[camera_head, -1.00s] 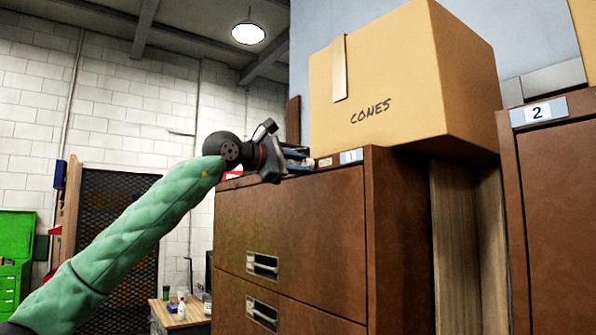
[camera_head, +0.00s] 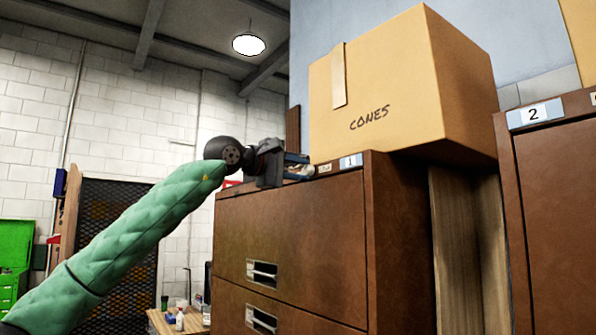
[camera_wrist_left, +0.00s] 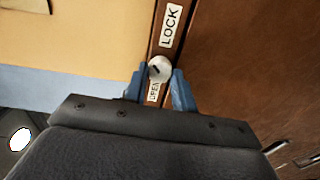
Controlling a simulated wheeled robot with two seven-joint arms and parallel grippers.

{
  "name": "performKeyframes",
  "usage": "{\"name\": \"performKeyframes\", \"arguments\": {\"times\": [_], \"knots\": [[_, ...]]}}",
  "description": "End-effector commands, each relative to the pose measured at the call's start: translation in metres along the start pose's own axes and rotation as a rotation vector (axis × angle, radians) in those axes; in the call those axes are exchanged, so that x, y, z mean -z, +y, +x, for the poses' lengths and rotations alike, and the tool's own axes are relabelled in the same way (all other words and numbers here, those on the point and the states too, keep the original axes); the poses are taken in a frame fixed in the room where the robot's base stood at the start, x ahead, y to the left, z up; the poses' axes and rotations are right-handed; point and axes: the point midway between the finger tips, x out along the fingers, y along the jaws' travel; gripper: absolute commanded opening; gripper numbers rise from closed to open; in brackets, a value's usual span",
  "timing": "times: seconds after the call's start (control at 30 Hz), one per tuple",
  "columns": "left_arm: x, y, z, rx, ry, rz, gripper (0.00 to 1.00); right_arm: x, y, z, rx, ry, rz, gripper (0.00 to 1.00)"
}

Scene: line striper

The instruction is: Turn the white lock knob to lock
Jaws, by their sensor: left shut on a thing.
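The white lock knob (camera_wrist_left: 159,69) shows in the left wrist view, on the brown wood of the cabinet between a LOCK label (camera_wrist_left: 171,25) and an OPEN label (camera_wrist_left: 154,92). A dark mark on the knob's face shows in that view. My left gripper (camera_wrist_left: 158,88) has its blue fingers on both sides of the knob and is shut on it. In the head view the left gripper (camera_head: 298,166) is at the top front edge of the brown cabinet (camera_head: 290,235) marked 1, and the knob is mostly hidden there. My right gripper is not in view.
A cardboard box (camera_head: 385,85) marked CONES sits on top of the cabinet, close to the gripper. A second brown cabinet (camera_head: 560,190) marked 2 stands at the right. A small wooden table (camera_head: 180,322) stands low behind the cabinet.

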Motion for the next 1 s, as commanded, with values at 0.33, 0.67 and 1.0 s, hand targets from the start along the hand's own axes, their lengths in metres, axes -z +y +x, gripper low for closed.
{"name": "performKeyframes", "arguments": {"times": [0.33, 0.67, 1.0], "knots": [[0.0, -0.002, 0.001, 0.003, -0.001, 0.003, 0.04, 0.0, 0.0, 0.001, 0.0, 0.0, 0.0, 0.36], [0.0, -0.001, 0.001, 0.002, 0.0, 0.002, 0.48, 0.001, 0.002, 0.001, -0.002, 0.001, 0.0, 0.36], [0.001, -0.004, -0.024, 0.0, 0.001, 0.002, 0.48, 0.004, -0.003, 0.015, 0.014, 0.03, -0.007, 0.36]]}}
